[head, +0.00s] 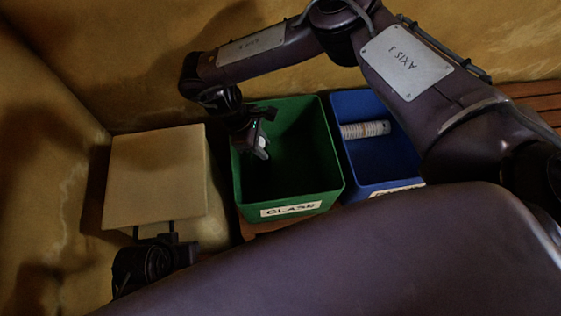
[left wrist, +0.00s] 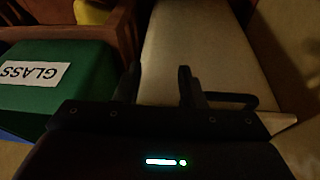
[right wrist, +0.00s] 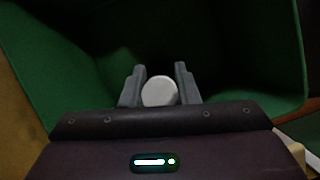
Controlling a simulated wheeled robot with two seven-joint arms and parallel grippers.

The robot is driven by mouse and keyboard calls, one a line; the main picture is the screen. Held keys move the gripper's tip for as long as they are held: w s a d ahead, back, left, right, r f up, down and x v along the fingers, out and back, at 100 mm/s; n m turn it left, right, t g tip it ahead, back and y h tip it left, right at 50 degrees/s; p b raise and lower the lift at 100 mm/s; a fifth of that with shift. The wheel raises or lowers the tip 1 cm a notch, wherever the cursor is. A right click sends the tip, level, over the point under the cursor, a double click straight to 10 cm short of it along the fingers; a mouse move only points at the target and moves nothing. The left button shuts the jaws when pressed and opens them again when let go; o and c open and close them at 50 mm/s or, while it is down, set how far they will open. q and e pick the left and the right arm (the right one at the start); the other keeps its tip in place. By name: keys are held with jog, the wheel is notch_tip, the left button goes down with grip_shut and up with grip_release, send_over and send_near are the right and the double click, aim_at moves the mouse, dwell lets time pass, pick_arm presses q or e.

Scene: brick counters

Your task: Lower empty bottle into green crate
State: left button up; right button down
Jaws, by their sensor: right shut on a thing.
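The green crate (head: 287,196), labelled GLASS, stands in the middle of the head view. My right gripper (head: 262,142) is over its left part, pointing down. It is shut on the bottle (right wrist: 159,91), which shows as a round white end between the fingers in the right wrist view; a pale bit (head: 261,153) shows in the head view. The rest of the bottle is hidden, and I cannot tell its distance from the crate floor. My left gripper (head: 154,232) is open and empty in front of the pale box; its fingers stand apart in the left wrist view (left wrist: 160,85).
A blue crate (head: 372,180) stands right of the green one, with a ribbed white cylinder (head: 366,130) inside. A pale lidded box (head: 155,175) stands to the left. The green crate's visible floor looks clear.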

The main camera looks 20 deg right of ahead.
pick_arm(q)
jog(key=shift+f+b, duration=0.5)
pick_arm(e)
jog(key=shift+f, duration=0.8)
jog(key=c, duration=1)
grip_release()
jog(key=shift+c, duration=0.2)
jog(key=p+v, duration=0.2)
jog(key=v, duration=0.4)
jog(key=shift+a+r, duration=0.1)
jog(key=shift+r, duration=0.3)
pick_arm(q)
jog(key=r, duration=0.3)
jog(key=shift+w+d, duration=0.15)
jog(key=shift+d, duration=0.25)
pick_arm(e)
jog(key=shift+w+a+r, duration=0.15)
jog(key=shift+r, duration=0.3)
pick_arm(q)
jog(key=shift+p, duration=0.3)
